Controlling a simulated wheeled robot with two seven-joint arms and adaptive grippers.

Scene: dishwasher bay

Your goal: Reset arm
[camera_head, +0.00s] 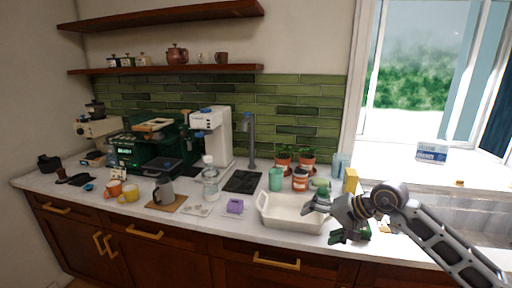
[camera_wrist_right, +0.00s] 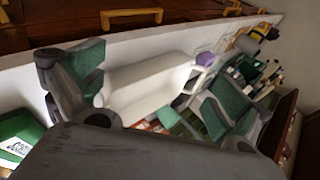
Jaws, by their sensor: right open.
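My right arm comes in from the right in the head view. Its gripper (camera_head: 322,217) is beside the right end of the white rectangular basin (camera_head: 277,222) on the counter. The fingers are apart, with green pads. In the right wrist view the gripper (camera_wrist_right: 150,92) is open, and the white basin (camera_wrist_right: 150,80) shows between and beyond the fingers. Nothing is seen held. My left gripper is in neither view.
The counter (camera_head: 230,226) bears a purple item (camera_head: 235,206), a bottle (camera_head: 210,185), a grey pitcher (camera_head: 164,191), a yellow mug (camera_head: 128,194), an orange mug (camera_head: 115,187) and a teal cup (camera_head: 276,180). Coffee machines and potted plants stand behind. A green box (camera_wrist_right: 18,140) lies near the gripper.

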